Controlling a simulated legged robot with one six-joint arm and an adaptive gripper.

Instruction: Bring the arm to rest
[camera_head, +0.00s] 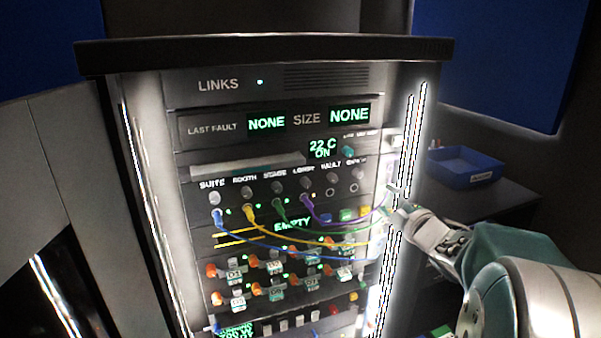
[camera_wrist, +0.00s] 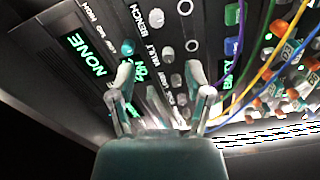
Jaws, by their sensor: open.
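My gripper (camera_head: 398,203) is at the right edge of the rack's front in the head view, with my arm reaching in from the lower right. In the wrist view its two fingers (camera_wrist: 160,98) stand apart with nothing between them, so it is open and empty. The rack panel (camera_head: 272,78) lies ahead of the fingers. Whether a fingertip touches the panel or a cable, I cannot tell. The purple cable (camera_head: 350,219) ends close to my gripper in the head view. In the wrist view the purple cable (camera_wrist: 238,70) runs to the right of the fingers.
Yellow (camera_head: 300,238), green (camera_head: 300,230) and blue (camera_head: 260,245) cables droop across the rack front toward its right side. Orange-ended connectors (camera_head: 275,267) sit below. A blue bin (camera_head: 468,170) stands on a dark table (camera_head: 510,205) at right. Open space lies between rack and bin.

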